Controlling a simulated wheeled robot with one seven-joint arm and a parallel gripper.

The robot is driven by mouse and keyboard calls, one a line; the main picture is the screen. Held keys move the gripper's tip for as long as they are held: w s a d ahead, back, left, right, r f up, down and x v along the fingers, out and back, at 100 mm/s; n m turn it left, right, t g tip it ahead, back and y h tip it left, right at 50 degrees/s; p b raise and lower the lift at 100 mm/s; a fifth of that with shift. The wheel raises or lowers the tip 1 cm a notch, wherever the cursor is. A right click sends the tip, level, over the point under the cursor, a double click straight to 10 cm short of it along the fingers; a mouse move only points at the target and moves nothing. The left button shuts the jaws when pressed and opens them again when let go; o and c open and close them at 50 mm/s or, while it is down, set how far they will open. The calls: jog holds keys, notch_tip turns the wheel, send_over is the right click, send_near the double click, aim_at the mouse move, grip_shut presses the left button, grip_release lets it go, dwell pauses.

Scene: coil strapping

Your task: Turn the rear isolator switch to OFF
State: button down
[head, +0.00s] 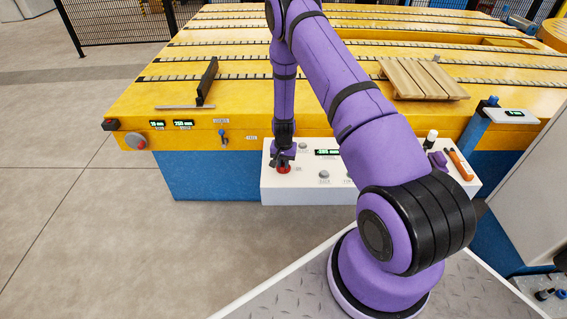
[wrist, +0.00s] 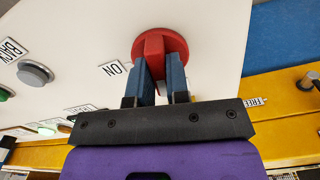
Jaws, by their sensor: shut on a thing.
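A red rotary switch knob (wrist: 160,45) with a raised grip bar sits on the white control panel (wrist: 90,40). An "ON" label is beside it, to its left in the wrist view. No "OFF" label can be read; my gripper hides part of the panel. My gripper (wrist: 161,72) has its two blue fingers on either side of the grip bar and is shut on it. In the head view the red knob (head: 284,170) shows under my gripper (head: 283,160) at the left end of the white panel (head: 300,192).
Grey push buttons (head: 324,174) and a small green display (head: 327,152) share the panel. The yellow slatted table (head: 240,60) lies behind it, with a wooden pallet (head: 424,80) and a black upright piece (head: 207,82). A blue-handled lever (head: 222,133) is on the table's front. Floor at left is clear.

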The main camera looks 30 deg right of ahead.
aim_at(283, 162)
jog(key=shift+n, duration=1)
jog(key=c, duration=1.1)
grip_release()
notch_tip(283, 162, up, 11)
